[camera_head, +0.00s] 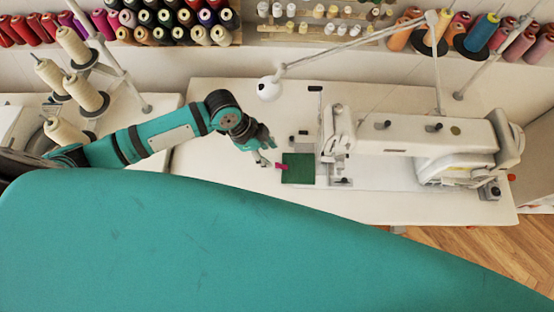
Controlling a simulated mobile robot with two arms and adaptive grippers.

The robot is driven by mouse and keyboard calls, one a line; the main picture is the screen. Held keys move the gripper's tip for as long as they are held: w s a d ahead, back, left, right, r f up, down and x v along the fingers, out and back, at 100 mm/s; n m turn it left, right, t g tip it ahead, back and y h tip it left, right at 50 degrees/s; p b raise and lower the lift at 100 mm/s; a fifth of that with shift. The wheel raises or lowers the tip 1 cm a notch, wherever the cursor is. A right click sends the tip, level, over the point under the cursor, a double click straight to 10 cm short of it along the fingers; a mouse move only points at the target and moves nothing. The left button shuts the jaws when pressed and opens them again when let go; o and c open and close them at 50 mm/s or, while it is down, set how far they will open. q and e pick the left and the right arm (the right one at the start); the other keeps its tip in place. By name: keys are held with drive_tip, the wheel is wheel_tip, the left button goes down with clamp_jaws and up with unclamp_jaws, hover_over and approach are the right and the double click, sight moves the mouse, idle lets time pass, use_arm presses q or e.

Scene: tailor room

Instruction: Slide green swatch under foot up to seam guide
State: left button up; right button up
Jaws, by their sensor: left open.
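The green swatch (300,170) lies flat on the white sewing table (225,200), at the left end of the sewing machine (430,140). A small magenta piece (281,167) sits at the swatch's left edge. My left gripper (263,158) is open, just left of the swatch and close to the magenta piece. I cannot tell whether it touches either. The presser foot is not clear under the machine head (338,130). I cannot pick out the seam guide with certainty among the small dark parts there. My right gripper is out of view.
A white lamp (269,88) on a thin arm hangs behind my left gripper. Cream thread cones (66,133) stand on a rack at the left. Several coloured spools line the back wall.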

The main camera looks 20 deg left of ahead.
sight(278, 164)
use_arm(q)
drive_tip(key=x, duration=0.5)
drive_tip(key=shift+x, duration=1)
drive_tip(key=shift+w+d+f, duration=0.1)
drive_tip(key=shift+f, duration=0.15)
drive_tip(key=shift+d+f, duration=0.1)
drive_tip(key=shift+f, duration=0.05)
clamp_jaws()
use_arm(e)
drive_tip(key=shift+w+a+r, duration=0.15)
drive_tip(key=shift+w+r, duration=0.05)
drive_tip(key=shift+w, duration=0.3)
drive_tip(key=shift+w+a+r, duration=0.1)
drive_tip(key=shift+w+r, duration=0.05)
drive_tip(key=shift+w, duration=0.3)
